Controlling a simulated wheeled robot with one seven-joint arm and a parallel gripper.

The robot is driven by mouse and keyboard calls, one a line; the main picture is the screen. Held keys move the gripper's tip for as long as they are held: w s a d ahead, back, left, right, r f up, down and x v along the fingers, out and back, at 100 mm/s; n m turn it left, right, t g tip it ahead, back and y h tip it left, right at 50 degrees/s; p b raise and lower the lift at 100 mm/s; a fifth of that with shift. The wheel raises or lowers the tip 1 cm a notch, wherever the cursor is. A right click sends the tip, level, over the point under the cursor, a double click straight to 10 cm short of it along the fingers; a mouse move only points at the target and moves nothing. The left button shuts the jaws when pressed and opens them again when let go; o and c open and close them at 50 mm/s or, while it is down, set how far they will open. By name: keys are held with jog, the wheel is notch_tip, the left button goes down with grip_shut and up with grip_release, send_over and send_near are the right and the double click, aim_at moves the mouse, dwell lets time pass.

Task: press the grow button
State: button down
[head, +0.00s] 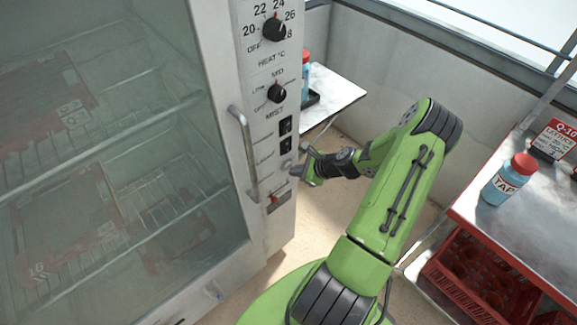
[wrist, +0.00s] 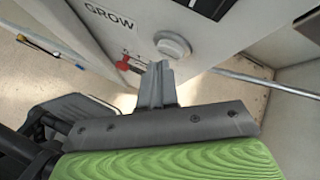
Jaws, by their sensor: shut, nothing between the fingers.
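The grow button is a round pale knob (wrist: 173,45) on the white control panel, beside the printed GROW label (wrist: 110,15) in the wrist view. My gripper (wrist: 158,68) is shut and empty, and its fingertips lie close below the button in that picture. A small gap shows between tips and button, but I cannot tell its depth. In the head view my gripper (head: 294,171) is at the lower part of the panel (head: 283,222), under the black switches. It hides part of the button's surroundings there.
A red switch (head: 274,198) sits just below my gripper on the panel. The glass cabinet door's vertical handle (head: 246,150) stands out at left. Dials for heat (head: 274,29) and mist (head: 277,93) are above. A metal table (head: 470,205) with a TAP bottle (head: 508,180) is at right.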

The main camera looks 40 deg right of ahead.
jog(key=shift+s, duration=0.45)
jog(key=s, duration=0.5)
jog(key=shift+d+p, duration=0.1)
jog(key=shift+p, duration=0.25)
jog(key=shift+s, duration=0.1)
